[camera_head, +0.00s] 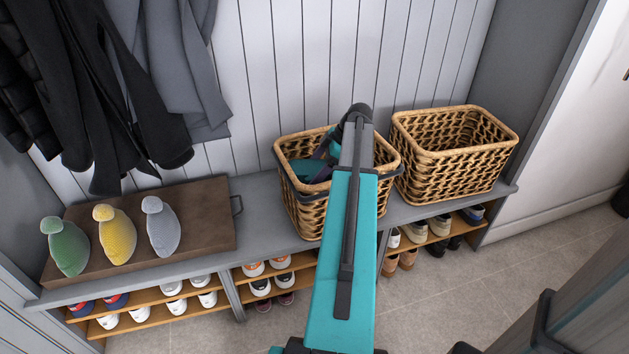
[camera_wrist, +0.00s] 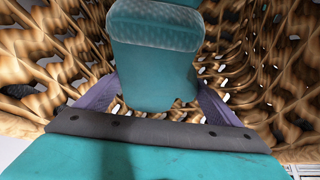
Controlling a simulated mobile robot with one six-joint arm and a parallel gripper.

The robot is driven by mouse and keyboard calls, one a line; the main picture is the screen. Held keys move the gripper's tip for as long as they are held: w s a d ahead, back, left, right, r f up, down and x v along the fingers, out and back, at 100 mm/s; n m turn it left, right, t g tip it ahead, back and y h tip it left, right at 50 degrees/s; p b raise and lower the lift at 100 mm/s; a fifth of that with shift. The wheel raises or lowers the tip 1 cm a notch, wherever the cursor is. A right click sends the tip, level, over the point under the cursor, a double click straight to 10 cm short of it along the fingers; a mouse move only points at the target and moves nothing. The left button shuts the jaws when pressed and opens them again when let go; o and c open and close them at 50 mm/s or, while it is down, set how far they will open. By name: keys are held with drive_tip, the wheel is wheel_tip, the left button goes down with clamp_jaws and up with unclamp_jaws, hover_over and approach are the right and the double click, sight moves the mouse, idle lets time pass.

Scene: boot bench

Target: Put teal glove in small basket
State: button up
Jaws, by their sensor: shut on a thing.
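The teal glove (camera_wrist: 152,70) is between my purple gripper fingers in the wrist view, with a paler ribbed part at the top. My gripper (camera_wrist: 157,90) is shut on it. In the head view, my gripper (camera_head: 325,158) reaches down inside the left wicker basket (camera_head: 305,208), and a teal patch of the glove (camera_head: 309,171) shows below the rim. Wicker walls surround the glove in the wrist view. My arm hides the basket's right part and much of its inside; whether the glove touches the bottom cannot be told.
An empty wicker basket (camera_head: 455,171) stands close on the right. A brown box (camera_head: 190,225) on the bench (camera_head: 262,222) has green (camera_head: 65,246), yellow (camera_head: 114,236) and grey (camera_head: 161,228) knitted items on it. Coats (camera_head: 120,80) hang at left; shoes fill the shelves below.

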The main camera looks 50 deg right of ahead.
drive_tip(key=shift+f+b, duration=0.3)
drive_tip(key=shift+f, duration=1.8)
drive_tip(key=o, duration=1)
drive_tip(key=shift+r, duration=0.1)
drive_tip(key=p+v, duration=0.1)
drive_tip(key=v, duration=1.1)
drive_tip(key=shift+p, duration=0.4)
